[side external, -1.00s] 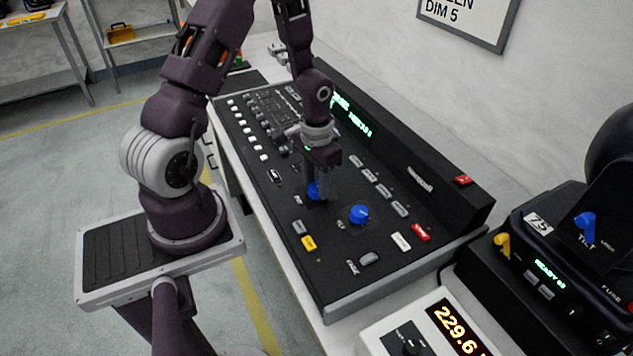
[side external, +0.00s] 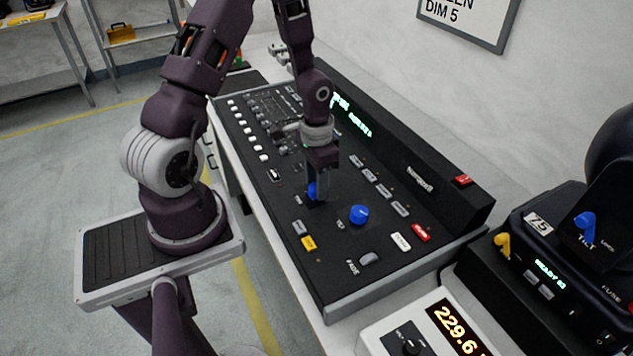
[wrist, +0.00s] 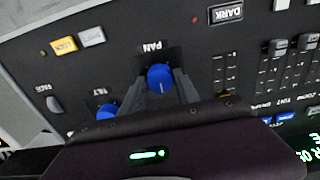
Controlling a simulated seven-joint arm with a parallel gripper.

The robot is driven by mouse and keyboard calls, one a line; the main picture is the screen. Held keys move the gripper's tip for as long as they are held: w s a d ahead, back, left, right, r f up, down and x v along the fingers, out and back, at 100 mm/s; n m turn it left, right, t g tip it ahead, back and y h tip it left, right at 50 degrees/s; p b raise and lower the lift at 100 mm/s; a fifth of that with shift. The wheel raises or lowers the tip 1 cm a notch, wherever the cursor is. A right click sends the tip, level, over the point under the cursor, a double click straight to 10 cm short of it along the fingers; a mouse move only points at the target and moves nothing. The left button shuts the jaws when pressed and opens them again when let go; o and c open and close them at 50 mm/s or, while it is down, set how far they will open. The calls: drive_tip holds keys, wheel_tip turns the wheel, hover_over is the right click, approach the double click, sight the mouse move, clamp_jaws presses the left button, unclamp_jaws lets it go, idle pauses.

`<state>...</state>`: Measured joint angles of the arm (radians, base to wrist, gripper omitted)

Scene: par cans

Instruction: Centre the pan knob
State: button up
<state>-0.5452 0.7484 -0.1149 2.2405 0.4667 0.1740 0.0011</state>
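The blue pan knob (wrist: 160,77) sits on the dark console (wrist: 110,70), just below the printed PAN label (wrist: 152,47) in the wrist view. A pale mark on the knob points down, away from the label. My gripper (wrist: 161,84) has one finger on each side of the knob and looks closed on it. In the side view my gripper (side external: 316,190) points down onto the console, and part of the blue pan knob (side external: 312,191) shows between its fingers.
A second blue knob, tilt (side external: 359,214), stands close beside, also in the wrist view (wrist: 106,111). Yellow (side external: 308,243), white (side external: 401,242) and red (side external: 421,232) buttons lie nearby. The console's green display (side external: 350,118) is too small to read surely. A 229.6 readout (side external: 457,328) stands in front.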

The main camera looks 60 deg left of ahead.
drive_tip(key=o, duration=0.4)
drive_tip(key=shift+r, duration=0.1)
wheel_tip(320, 180, up, 7)
drive_tip(key=shift+f, duration=0.1)
drive_tip(key=shift+r, duration=0.35)
drive_tip(key=s+d+r+t+y, duration=0.25)
drive_tip(key=d+r, duration=0.25)
drive_tip(key=r, duration=0.7)
drive_tip(key=s+d+r+t+h, duration=0.2)
drive_tip(key=s+d+r+t, duration=0.1)
drive_tip(key=s+d+r, duration=0.5)
drive_tip(key=s+d, duration=0.1)
drive_tip(key=s, duration=0.2)
drive_tip(key=shift+r, duration=0.25)
